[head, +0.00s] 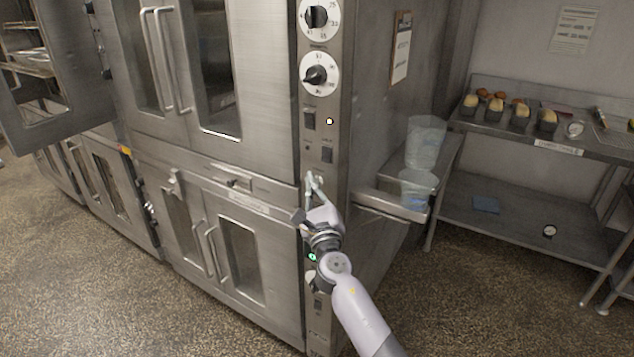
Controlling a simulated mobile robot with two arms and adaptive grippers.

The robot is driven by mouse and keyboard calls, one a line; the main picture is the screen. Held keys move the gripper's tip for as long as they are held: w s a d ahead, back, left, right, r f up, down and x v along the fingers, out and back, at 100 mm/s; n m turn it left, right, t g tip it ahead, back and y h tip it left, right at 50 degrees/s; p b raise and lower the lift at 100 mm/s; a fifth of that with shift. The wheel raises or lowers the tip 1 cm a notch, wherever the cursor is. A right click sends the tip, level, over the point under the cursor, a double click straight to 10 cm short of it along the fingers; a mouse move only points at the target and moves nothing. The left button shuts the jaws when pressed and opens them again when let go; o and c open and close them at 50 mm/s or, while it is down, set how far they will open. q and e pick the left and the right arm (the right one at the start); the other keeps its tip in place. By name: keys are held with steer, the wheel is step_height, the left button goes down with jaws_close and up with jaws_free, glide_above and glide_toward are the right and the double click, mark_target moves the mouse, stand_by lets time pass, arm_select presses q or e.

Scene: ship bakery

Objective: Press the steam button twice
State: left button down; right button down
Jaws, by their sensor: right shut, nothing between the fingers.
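The upper oven's control panel (316,135) is a narrow upright steel strip with two round dials above several small controls. A dark switch (309,118) sits at its left, next to a small lit white lamp (329,121). Another dark switch (327,155) sits lower right. The labels are too small to read, so I cannot tell which control is the steam button. My right gripper (313,180) is shut and empty, its fingertips pointing up just below the lower switch. Contact cannot be made out. It hides part of the panel below. My left gripper is not in view.
The upper oven doors (205,65) and lower oven doors (210,240) are closed. A side shelf (390,204) with clear containers (425,142) juts out right of my arm. A steel table (560,140) with loaf tins stands at right. An open door (55,70) is far left.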

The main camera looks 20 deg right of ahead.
steer(key=shift+s+a, duration=0.5)
steer(key=shift+a, duration=0.1)
steer(key=s+a+p, duration=0.1)
steer(key=a, duration=0.1)
steer(key=s+a, duration=0.2)
steer(key=shift+p, duration=0.35)
steer(key=shift+f, duration=0.1)
stand_by(0.7)
